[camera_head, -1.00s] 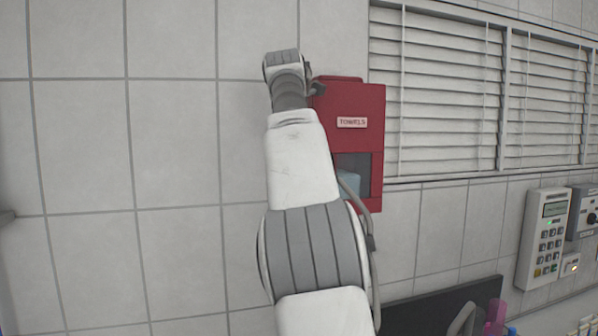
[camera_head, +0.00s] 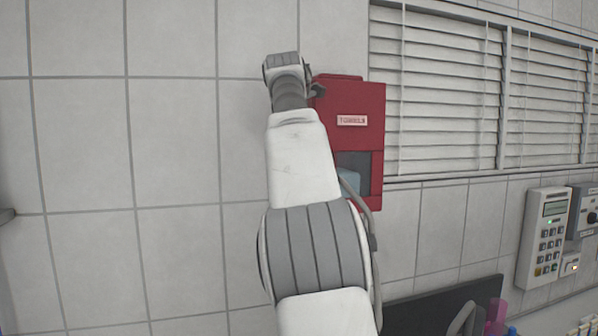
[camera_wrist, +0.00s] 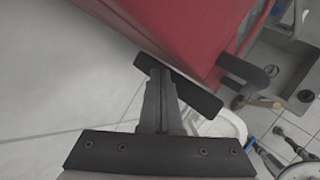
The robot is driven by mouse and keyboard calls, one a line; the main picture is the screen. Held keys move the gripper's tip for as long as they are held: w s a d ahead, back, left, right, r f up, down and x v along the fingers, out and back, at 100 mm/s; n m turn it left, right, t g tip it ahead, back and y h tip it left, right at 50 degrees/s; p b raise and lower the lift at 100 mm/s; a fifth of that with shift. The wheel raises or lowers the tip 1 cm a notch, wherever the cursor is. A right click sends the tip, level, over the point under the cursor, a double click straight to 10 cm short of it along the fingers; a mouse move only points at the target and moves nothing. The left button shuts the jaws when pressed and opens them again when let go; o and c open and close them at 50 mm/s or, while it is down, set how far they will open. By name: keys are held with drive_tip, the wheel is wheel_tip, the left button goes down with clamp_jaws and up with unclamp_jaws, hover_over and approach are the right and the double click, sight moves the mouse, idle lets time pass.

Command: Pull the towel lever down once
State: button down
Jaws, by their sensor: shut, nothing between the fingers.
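The red towel dispenser (camera_head: 365,100) hangs on the tiled wall in the head view, partly behind my arm. It bears a pale label, and blue towel shows in its lower opening. In the wrist view the red box (camera_wrist: 190,30) fills the upper middle. My gripper (camera_wrist: 160,78) is shut and empty beside the box. A black bar (camera_wrist: 202,98) lies across its fingertips along the box's edge; I cannot tell if they touch. A dark grey rounded stub (camera_wrist: 248,72) sticks out farther right. I cannot tell which of these is the lever.
Window blinds (camera_head: 450,90) are right of the dispenser. A keypad device (camera_head: 543,238) is on the wall at right, and a dark panel (camera_head: 405,312) is below. A sink (camera_wrist: 275,75) shows in the wrist view. The wall left of my arm is clear.

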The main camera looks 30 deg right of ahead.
drive_tip(key=shift+f+b, duration=1.15)
drive_tip(key=shift+f, duration=0.55)
idle(1.3)
drive_tip(key=shift+r, duration=0.15)
drive_tip(key=shift+r+p, duration=1.95)
drive_tip(key=shift+p, duration=0.4)
wheel_tip(320, 180, up, 3)
drive_tip(key=shift+f+p, duration=0.1)
drive_tip(key=shift+p, duration=1.1)
drive_tip(key=shift+w+r, duration=0.1)
drive_tip(key=shift+r, duration=0.95)
